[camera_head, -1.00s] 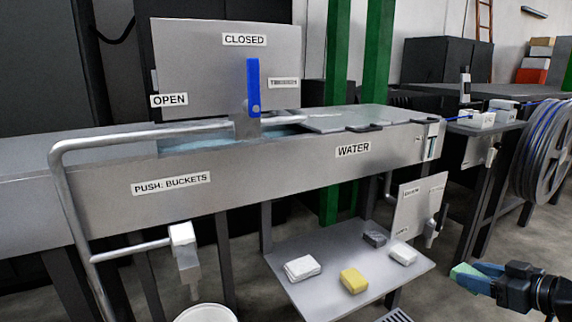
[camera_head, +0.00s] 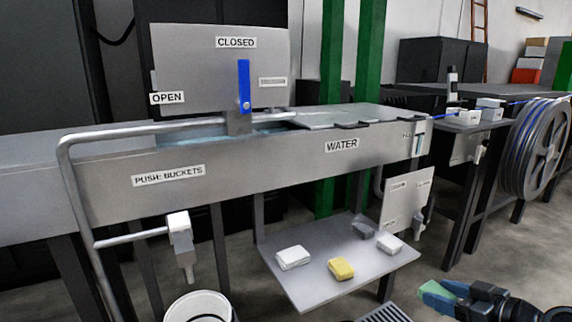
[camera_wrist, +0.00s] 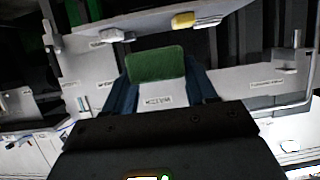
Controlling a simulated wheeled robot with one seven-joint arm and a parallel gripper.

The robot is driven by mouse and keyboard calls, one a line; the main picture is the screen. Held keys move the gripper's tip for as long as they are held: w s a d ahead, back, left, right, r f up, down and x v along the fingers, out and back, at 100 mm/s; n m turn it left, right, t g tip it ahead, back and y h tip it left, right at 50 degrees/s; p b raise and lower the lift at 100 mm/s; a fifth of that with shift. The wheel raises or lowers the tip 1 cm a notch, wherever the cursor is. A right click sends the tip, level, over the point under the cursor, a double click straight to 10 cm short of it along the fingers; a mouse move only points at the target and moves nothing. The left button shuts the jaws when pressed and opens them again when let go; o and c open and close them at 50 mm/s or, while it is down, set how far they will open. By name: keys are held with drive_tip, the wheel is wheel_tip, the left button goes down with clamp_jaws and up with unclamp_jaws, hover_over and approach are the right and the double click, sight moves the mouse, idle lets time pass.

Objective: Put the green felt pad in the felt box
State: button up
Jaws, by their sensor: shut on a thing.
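The green felt pad (camera_wrist: 156,65) is held between the two blue fingers of my gripper (camera_wrist: 160,88) in the wrist view. In the head view my gripper (camera_head: 441,292) is at the lower right, with a little of the green pad (camera_head: 456,287) showing at its fingers. The gripper is shut on the pad and holds it in the air, to the right of the low shelf. I cannot tell which thing is the felt box; none is labelled so legibly.
The low grey shelf (camera_head: 312,291) bears a white block (camera_head: 293,257), a yellow block (camera_head: 341,269) and others. A long trough labelled WATER (camera_head: 300,160) stands above it. A white bucket (camera_head: 200,296) is at the bottom left. A cable reel (camera_head: 540,150) stands at the right.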

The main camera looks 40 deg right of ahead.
drive_tip(key=w+a+f+n+y, duration=0.1)
drive_tip(key=w+a+f, duration=0.5)
drive_tip(key=a, duration=0.6)
drive_tip(key=w+a+f+n+y, duration=0.1)
drive_tip(key=w+a+f, duration=0.5)
drive_tip(key=a, duration=0.5)
drive_tip(key=w+a+f+y, duration=0.1)
drive_tip(key=w+a+f, duration=0.5)
drive_tip(key=a, duration=0.6)
wheel_tip(320, 180, up, 9)
drive_tip(key=w+p, duration=0.1)
drive_tip(key=p, duration=0.6)
drive_tip(key=shift+d+p, duration=0.2)
drive_tip(key=shift+p, duration=0.2)
drive_tip(key=shift+d, duration=0.15)
